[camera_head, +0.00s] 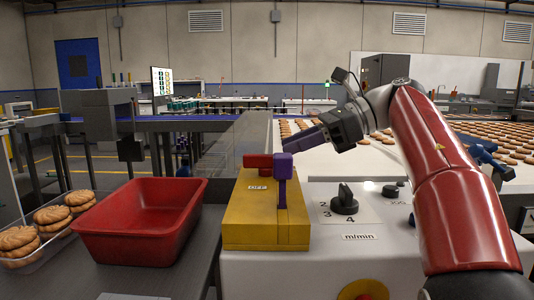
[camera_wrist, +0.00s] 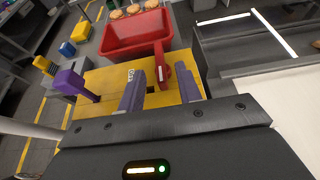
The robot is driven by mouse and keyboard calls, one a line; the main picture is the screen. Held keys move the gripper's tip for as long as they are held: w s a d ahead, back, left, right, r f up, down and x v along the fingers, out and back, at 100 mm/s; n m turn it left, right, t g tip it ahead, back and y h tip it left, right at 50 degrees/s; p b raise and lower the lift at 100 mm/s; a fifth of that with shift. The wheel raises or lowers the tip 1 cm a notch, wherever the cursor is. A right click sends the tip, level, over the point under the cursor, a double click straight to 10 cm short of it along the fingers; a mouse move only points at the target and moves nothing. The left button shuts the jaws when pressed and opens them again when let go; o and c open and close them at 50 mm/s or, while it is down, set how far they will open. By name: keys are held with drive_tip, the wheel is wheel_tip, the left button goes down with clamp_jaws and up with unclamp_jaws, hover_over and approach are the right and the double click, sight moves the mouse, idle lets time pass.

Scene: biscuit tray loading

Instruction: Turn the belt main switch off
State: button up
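A yellow switch box (camera_head: 240,215) with a white "OFF" label stands on the white cabinet. It carries a red handle (camera_head: 257,161) and a purple lever (camera_head: 283,195) standing up at its right side. In the wrist view the red handle (camera_wrist: 160,62) appears between my two fingers, rising near a dark slot in the yellow box (camera_wrist: 108,88); the purple lever (camera_wrist: 70,82) is left of both fingers. My gripper (camera_wrist: 159,80) is open, its fingers on either side of the handle in the picture; contact cannot be told.
A red bin (camera_head: 135,238) stands left of the box, beside a clear tray of biscuits (camera_head: 55,215). Right of the box are a black speed knob (camera_head: 345,199) and a partly visible yellow-and-red button (camera_head: 363,290). Biscuits cover the white belt behind.

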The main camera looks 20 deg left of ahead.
sight(266, 155)
drive_tip(key=x, duration=0.6)
drive_tip(key=shift+s+a, duration=0.1)
drive_tip(key=shift+c, duration=0.2)
clamp_jaws()
